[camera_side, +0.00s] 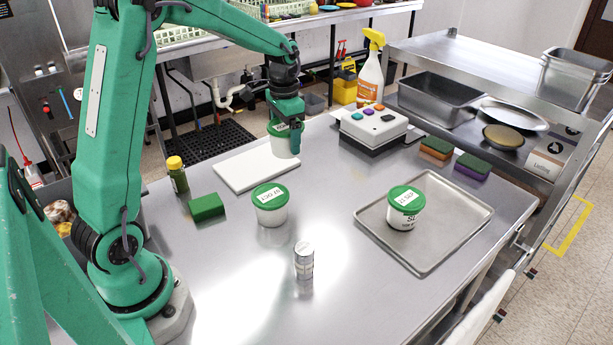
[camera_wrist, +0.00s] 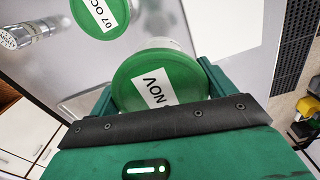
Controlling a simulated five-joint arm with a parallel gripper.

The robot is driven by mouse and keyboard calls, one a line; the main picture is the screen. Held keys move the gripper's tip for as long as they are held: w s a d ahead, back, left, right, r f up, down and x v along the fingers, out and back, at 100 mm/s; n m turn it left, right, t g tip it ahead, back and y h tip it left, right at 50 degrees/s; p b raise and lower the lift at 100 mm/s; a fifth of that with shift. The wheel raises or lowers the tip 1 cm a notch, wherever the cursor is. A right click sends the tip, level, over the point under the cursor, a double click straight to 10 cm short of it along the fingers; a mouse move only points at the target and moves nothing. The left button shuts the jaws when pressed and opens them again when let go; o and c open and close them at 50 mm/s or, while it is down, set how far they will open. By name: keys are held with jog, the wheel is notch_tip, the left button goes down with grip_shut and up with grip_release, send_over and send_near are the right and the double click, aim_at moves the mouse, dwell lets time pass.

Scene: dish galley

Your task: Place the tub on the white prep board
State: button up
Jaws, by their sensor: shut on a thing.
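My gripper (camera_side: 292,136) is shut on a white tub (camera_side: 282,148) with a green lid. In the wrist view the tub's lid (camera_wrist: 150,76) sits between the two jaws (camera_wrist: 158,88), with a label reading "NOV"; the rest of the label is hidden. In the side view the tub is at the far right end of the white prep board (camera_side: 248,173). I cannot tell whether its base touches the board. The board also shows in the wrist view (camera_wrist: 238,22). The rest of the board is bare.
A second green-lidded tub (camera_side: 271,213), dated 07 OCT, stands in front of the board. A third (camera_side: 405,214) stands on a metal tray (camera_side: 455,208).

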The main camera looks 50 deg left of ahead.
jog(key=shift+s+a+r, duration=0.1)
jog(key=shift+s+a, duration=0.15)
jog(key=shift+a, duration=0.35)
jog(key=shift+s+a+r, duration=0.1)
jog(key=shift+s+a, duration=0.1)
jog(key=shift+a, duration=0.4)
send_over(256, 163)
notch_tip(256, 163, down, 7)
jog(key=shift+f, duration=2.05)
jog(key=shift+f, duration=0.15)
jog(key=o, duration=1.1)
notch_tip(256, 163, up, 12)
